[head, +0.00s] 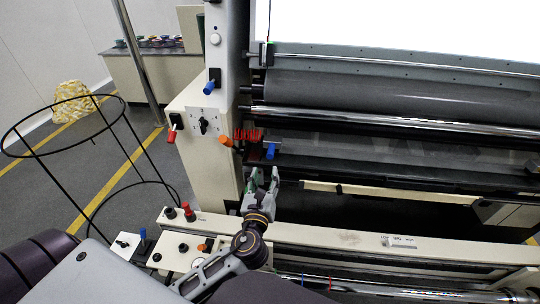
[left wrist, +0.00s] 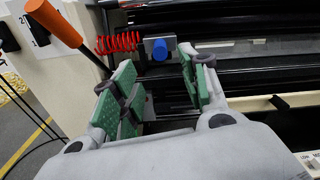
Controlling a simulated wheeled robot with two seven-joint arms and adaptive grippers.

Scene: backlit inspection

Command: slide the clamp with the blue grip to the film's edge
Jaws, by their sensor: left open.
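The clamp with the blue grip (head: 271,152) sits on a rail at the left end of the machine's lower rollers. Its blue grip also shows in the left wrist view (left wrist: 160,49), seen end-on on a grey block, beside a red coil. The film (head: 345,147) looks like the grey translucent web to the right of the clamp; its exact edge is hard to make out. My left gripper (head: 262,176) is open and empty just below and in front of the clamp. In the left wrist view its green-padded fingers (left wrist: 158,76) stand apart, with the blue grip beyond them. My right gripper is not visible.
An orange-handled lever (left wrist: 54,22) stands close to the left of my fingers. A red coil (head: 248,134) is beside the clamp. A cream beam (head: 350,238) crosses in front. A control box (head: 180,250) and black wire stand (head: 45,155) are at left.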

